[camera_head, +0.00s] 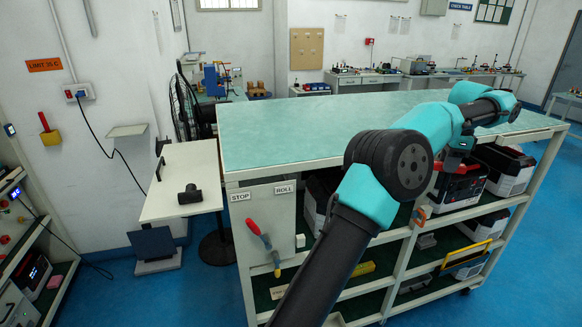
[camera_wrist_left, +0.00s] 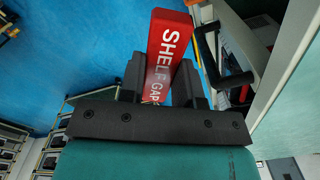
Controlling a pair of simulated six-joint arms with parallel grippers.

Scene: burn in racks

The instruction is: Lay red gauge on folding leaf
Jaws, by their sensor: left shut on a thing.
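My left gripper (camera_wrist_left: 160,82) is shut on the red gauge (camera_wrist_left: 172,45), a flat red bar with white lettering that begins "SHELF GAP". The bar sticks out beyond the fingers, and its lower end is hidden between them. In the head view my left gripper (camera_head: 456,154) is small and dark below the teal wrist, in front of the cart's right half; the gauge is hard to make out there. A beige leaf (camera_head: 160,207), which looks like the folding leaf, lies flat left of the cart, far from the gripper. My right gripper is not in view.
A black T-shaped object (camera_head: 190,194) sits on the leaf. The cart's green top (camera_head: 290,125) is clear except where my arm crosses it.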

